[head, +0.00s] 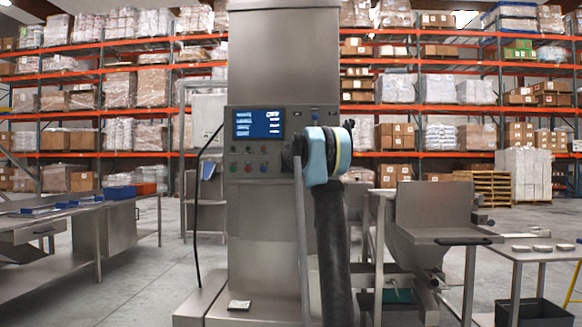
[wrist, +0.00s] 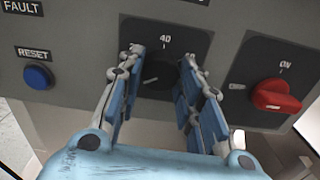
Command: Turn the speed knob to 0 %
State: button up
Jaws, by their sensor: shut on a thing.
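The speed knob (wrist: 158,72) is a dark round knob on a black dial plate in the wrist view, with "40" printed at the top of its scale. A small light mark shows toward the lower left of its face; the other scale numbers are mostly hidden by the fingers. My gripper (wrist: 160,85) has one finger on each side of the knob and is shut on it. In the head view my gripper (head: 294,150) is at the right part of the machine's control panel (head: 233,150), and the arm hides the knob.
A red switch (wrist: 275,95) marked ON sits right of the knob, and a blue RESET button (wrist: 38,77) sits left. In the head view a lit screen (head: 258,123) is left of my gripper. Steel tables (head: 130,200) and a hopper (head: 432,205) flank the machine.

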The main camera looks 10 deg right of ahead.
jog(key=shift+n, duration=0.5)
jog(key=o, duration=1.1)
jog(key=shift+w+f, duration=0.1)
jog(key=shift+v, duration=5.95)
